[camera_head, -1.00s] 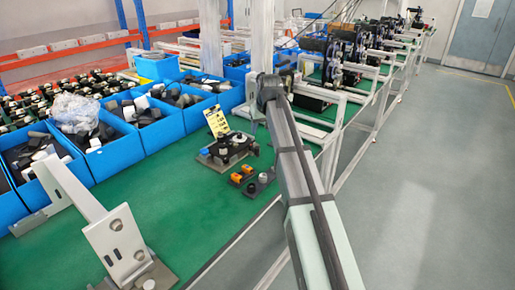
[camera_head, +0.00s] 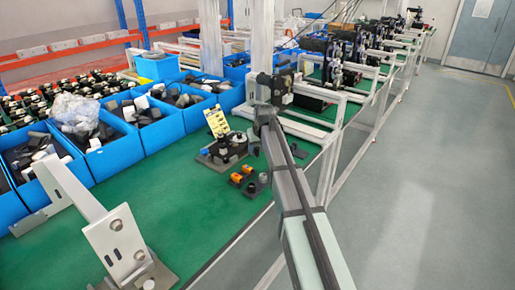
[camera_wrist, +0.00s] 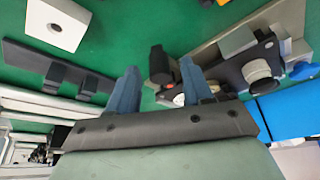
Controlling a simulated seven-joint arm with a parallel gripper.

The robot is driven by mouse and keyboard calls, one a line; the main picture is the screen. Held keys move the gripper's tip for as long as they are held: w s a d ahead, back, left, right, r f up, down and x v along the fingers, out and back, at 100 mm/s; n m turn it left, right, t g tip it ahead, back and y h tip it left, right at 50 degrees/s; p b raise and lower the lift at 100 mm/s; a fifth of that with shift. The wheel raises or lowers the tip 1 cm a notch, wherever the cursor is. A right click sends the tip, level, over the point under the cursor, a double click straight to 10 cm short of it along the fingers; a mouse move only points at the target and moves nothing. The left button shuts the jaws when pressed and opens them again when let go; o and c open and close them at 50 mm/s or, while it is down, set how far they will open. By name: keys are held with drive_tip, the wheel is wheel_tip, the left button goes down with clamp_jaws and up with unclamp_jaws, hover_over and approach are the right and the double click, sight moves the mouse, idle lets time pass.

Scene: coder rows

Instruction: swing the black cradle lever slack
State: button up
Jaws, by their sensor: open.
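My gripper (camera_wrist: 158,64) is open in the wrist view, with two blue fingers apart and nothing held. A black upright lever-like piece (camera_wrist: 160,66) shows between and beyond the fingertips, beside the dark fixture (camera_wrist: 232,66); I take it for the cradle lever. I cannot tell whether a finger touches it. The fixture carries pale round knobs, a red dot and a blue cap. In the head view the same fixture (camera_head: 222,153) stands on the green bench, left of my arm, with a yellow card behind it.
Small orange parts (camera_head: 240,175) sit on a base in front of the fixture. A white angled bracket (camera_head: 117,238) stands at the bench's near left. Blue bins (camera_head: 108,158) full of parts line the back. Green bench (camera_head: 190,215) between is clear.

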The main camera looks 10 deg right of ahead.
drive_tip(key=shift+f, duration=0.1)
clamp_jaws()
idle(0.5)
